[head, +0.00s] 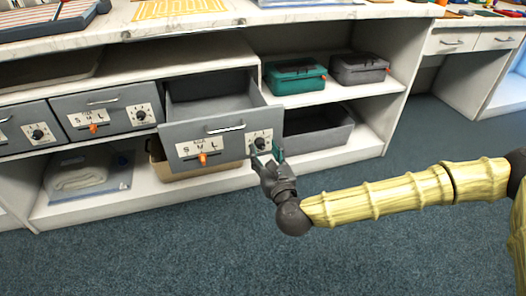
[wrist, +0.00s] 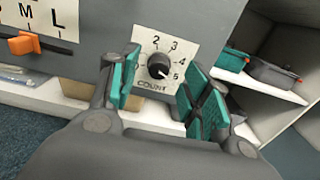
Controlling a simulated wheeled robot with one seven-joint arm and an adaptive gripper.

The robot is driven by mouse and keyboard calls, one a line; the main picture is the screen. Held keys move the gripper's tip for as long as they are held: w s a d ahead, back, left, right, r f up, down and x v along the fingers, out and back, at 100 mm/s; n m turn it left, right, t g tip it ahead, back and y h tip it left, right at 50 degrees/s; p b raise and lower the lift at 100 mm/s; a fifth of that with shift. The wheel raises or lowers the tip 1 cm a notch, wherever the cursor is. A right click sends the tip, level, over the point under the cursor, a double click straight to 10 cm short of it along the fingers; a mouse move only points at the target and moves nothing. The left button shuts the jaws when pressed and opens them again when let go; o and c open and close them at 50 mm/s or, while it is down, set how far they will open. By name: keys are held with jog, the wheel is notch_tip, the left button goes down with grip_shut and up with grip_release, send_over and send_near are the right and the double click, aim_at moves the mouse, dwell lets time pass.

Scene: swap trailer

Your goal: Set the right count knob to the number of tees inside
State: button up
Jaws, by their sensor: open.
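The right drawer (head: 225,128) is pulled out; the visible part of its grey inside shows no tees, and its near floor is hidden by the front. Its black count knob (head: 260,143) is on a white plate on the drawer front. In the wrist view the knob (wrist: 158,66) sits between my fingers, with 2, 3, 4 and 5 readable around it. Its light mark seems to point lower right, toward 5. My gripper (head: 266,152) is open in front of the knob, one teal-padded finger on each side; I cannot tell whether they touch it.
The drawer's orange S-M-L slider (head: 203,158) is left of the knob. Another drawer (head: 105,110) with its own knob is shut at left. A teal box (head: 297,76) and a dark grey box (head: 358,69) stand on the right shelf. The blue carpet in front is clear.

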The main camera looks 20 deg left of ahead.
aim_at(260, 144)
jog(key=shift+x, duration=1.2)
jog(key=c, duration=1)
jog(key=shift+c, duration=0.2)
